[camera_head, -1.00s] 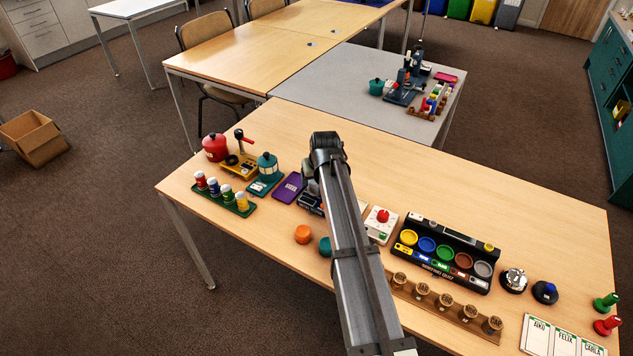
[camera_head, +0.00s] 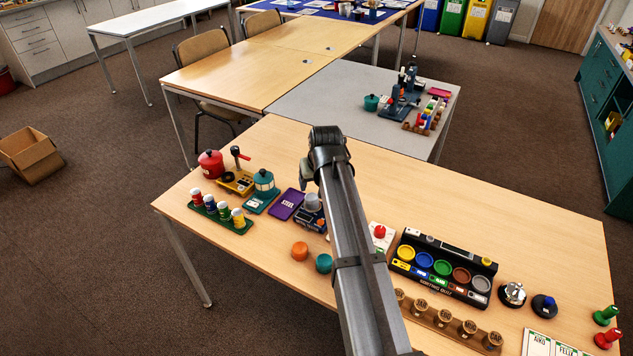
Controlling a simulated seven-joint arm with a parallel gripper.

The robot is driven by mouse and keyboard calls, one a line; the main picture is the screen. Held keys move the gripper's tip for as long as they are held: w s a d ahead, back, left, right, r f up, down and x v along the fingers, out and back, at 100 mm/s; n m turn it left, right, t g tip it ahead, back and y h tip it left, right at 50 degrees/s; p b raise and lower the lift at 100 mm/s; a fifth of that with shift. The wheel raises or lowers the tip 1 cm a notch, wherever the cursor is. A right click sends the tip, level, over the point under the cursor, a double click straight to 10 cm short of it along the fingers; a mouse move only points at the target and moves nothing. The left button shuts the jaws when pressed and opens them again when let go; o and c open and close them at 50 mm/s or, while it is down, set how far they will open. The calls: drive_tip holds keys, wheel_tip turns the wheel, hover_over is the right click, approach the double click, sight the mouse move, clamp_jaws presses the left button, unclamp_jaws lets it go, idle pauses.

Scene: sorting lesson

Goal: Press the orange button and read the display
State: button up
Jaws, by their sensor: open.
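A round orange piece (camera_head: 300,250) sits on the near table, left of my arm; I cannot tell whether it is a button. A teal one (camera_head: 323,263) is beside it. A black panel (camera_head: 468,293) to the right of my arm has a row of coloured round cups and a small greenish window (camera_head: 452,249) on its back part, perhaps a display. My arm crosses the middle. Part of my gripper (camera_head: 306,171) shows left of its bent top, seemingly above the table; it is open, its fingertips are not clear, and nothing shows held.
A dark blue box with a grey top (camera_head: 312,203) and a purple card (camera_head: 286,204) stand left of my arm. A white box with a red knob (camera_head: 380,236) is partly behind it. Wooden cups (camera_head: 443,318) line the front. The table's back middle is clear.

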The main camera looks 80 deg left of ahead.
clamp_jaws()
idle(0.5)
idle(1.0)
